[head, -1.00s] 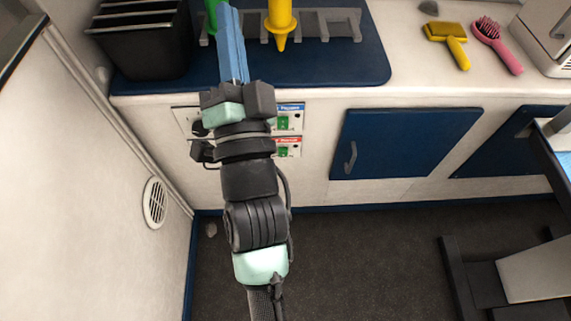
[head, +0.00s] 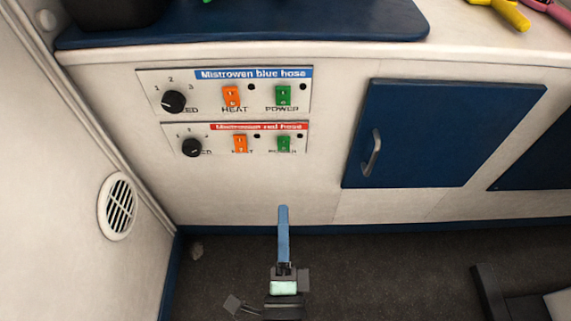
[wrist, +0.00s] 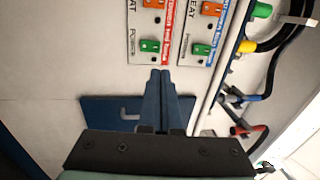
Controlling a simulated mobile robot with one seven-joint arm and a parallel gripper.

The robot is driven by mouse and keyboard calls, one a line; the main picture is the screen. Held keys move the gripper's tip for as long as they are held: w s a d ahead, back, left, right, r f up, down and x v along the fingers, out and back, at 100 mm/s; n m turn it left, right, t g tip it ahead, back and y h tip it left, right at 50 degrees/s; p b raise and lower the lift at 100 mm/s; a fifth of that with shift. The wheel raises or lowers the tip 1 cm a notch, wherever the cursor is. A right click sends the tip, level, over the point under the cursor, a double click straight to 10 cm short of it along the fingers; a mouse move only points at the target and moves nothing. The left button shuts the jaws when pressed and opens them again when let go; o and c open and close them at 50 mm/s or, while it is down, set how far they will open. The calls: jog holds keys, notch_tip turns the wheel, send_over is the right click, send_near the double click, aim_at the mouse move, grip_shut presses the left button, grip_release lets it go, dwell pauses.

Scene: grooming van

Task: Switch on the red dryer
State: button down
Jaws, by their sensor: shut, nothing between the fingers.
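The red dryer's panel (head: 214,140), labelled "Mistrowen red hose", is the lower of two on the white cabinet front. It has a black speed knob (head: 191,147), an orange heat switch (head: 240,143) and a green power switch (head: 284,144); small round spots beside the switches look dark. In the wrist view its red label (wrist: 167,32) and green power switch (wrist: 149,46) show turned sideways. My gripper (head: 283,208) is shut and empty, its blue fingers below the power switch in the head view. In the wrist view the fingertips (wrist: 160,72) are apart from the switch in the picture.
The similar blue-hose panel (head: 210,92) sits just above, with its own green power switch (head: 282,95). A blue cabinet door (head: 430,135) with a grey handle is at right. A blue mat (head: 250,25) lies on the worktop above. A vented wall (head: 117,206) stands left.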

aim_at(285, 142)
jog(key=shift+s+d+f, duration=0.15)
jog(key=shift+f, duration=0.25)
jog(key=w+b, duration=0.1)
jog(key=w, duration=0.3)
jog(key=w+r+b, duration=0.1)
jog(key=w+b, duration=0.1)
jog(key=w, duration=0.3)
jog(key=w+r+b, duration=0.1)
jog(key=w, duration=0.4)
jog(key=shift+r, duration=0.1)
jog(key=shift+r, duration=0.1)
